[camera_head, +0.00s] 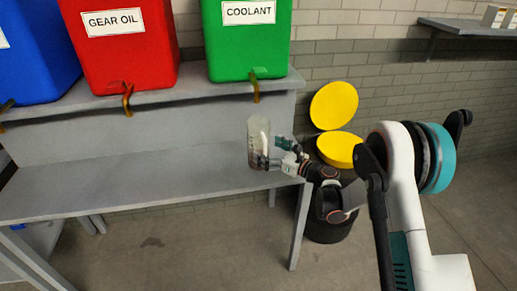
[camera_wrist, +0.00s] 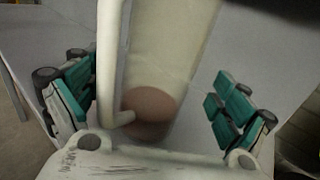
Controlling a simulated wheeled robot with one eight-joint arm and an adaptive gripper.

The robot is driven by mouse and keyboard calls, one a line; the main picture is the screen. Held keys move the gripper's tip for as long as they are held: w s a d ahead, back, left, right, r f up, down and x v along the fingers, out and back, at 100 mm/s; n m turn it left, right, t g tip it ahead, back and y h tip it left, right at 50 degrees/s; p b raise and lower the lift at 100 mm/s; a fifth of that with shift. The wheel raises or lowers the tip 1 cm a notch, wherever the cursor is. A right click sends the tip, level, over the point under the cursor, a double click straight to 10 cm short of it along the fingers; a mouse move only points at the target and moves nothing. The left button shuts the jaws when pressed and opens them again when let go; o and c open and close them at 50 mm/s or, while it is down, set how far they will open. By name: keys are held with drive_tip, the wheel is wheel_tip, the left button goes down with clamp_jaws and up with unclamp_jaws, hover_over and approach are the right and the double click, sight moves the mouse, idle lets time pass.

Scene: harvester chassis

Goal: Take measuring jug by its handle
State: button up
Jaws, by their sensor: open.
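The measuring jug (camera_head: 259,130) is a pale translucent vessel standing at the right end of the grey bench, in front of my gripper (camera_head: 270,158). In the wrist view its body (camera_wrist: 175,45) fills the upper middle, and its white handle (camera_wrist: 110,65) runs up and down on the near side. My gripper (camera_wrist: 153,103) is open, with one teal-padded finger on each side. The handle lies between the fingers, nearer the left one, with a gap on both sides. The jug's far side is hidden.
Blue, red "GEAR OIL" (camera_head: 120,45) and green "COOLANT" (camera_head: 247,45) containers with taps stand on the shelf above the bench (camera_head: 130,175). A black drum with a yellow lid (camera_head: 340,149) stands right of the bench, behind my arm. The bench left of the jug is clear.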

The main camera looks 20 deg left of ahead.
drive_tip(key=shift+x, duration=0.9)
drive_tip(key=shift+w, duration=0.1)
drive_tip(key=c, duration=1.4)
drive_tip(key=shift+c, duration=0.2)
